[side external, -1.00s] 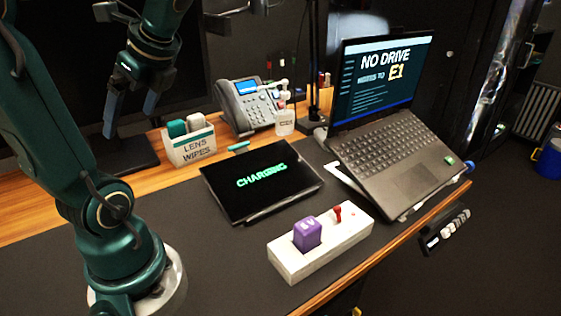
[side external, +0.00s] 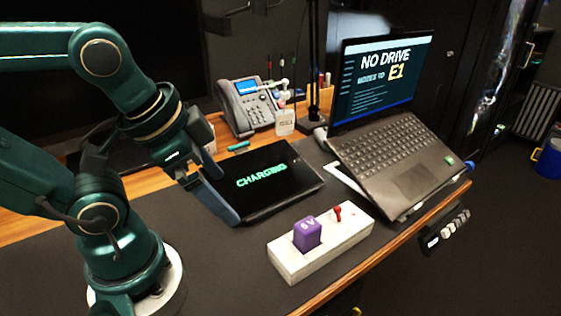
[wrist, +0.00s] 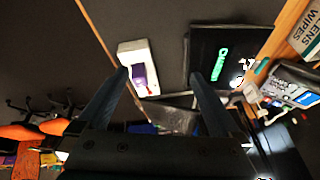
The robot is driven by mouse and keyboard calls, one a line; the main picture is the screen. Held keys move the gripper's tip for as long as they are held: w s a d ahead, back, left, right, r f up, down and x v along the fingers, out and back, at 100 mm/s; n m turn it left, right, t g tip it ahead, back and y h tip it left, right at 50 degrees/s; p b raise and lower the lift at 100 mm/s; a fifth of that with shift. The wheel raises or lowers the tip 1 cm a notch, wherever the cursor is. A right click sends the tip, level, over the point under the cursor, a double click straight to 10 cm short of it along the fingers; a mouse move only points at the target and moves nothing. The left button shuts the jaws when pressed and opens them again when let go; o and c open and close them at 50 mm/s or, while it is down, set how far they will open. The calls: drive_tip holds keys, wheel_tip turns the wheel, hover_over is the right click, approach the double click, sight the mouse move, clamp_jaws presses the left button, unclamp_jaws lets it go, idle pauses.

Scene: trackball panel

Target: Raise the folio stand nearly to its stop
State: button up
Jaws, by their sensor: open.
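The folio stand (side external: 285,195) is a black tablet-like panel with green "CHARGING" letters, lying nearly flat on the dark desk mat. In the wrist view the folio (wrist: 215,80) is at upper right, beside the right fingertip. My gripper (side external: 226,193) is at the folio's left edge in the side view, fingers pointing down. The wrist view shows my gripper (wrist: 158,75) with its two fingers wide apart and nothing held between them. The gripper hides the folio's left corner, and I cannot tell whether a finger touches it.
A white block (side external: 350,235) with a purple cube (side external: 307,233) and red switch stands in front. A laptop (side external: 405,160) is at right, a phone (side external: 247,105) behind. The lens wipes box (wrist: 306,35) is mostly hidden behind my arm in the side view. Open mat lies front left.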

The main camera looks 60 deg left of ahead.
drive_tip(key=shift+w+d+f+n, duration=0.1)
drive_tip(key=shift+w+d+n, duration=0.2)
drive_tip(key=shift+n, duration=0.5)
drive_tip(key=shift+w+n+t, duration=0.2)
drive_tip(key=shift+n+t, duration=0.1)
drive_tip(key=shift+n, duration=0.1)
drive_tip(key=shift+c, duration=1.2)
drive_tip(key=shift+n, duration=0.3)
drive_tip(key=shift+c, duration=0.4)
drive_tip(key=w+a+r+n, duration=0.2)
drive_tip(key=w+r+n, duration=0.4)
drive_tip(key=r, duration=0.1)
drive_tip(key=n+g, duration=0.5)
drive_tip(key=n, duration=0.6)
hover_over(242, 151)
drive_tip(key=w+d, duration=0.2)
wheel_tip(242, 151, down, 9)
drive_tip(key=shift+s+f, duration=0.15)
drive_tip(key=shift+f, duration=0.05)
drive_tip(key=shift+n+g, duration=0.3)
drive_tip(key=shift+n, duration=0.1)
drive_tip(key=f, duration=0.1)
drive_tip(key=s+a+f, duration=0.1)
drive_tip(key=a+f, duration=0.1)
drive_tip(key=shift+s+f, duration=0.3)
drive_tip(key=shift+f, duration=2.45)
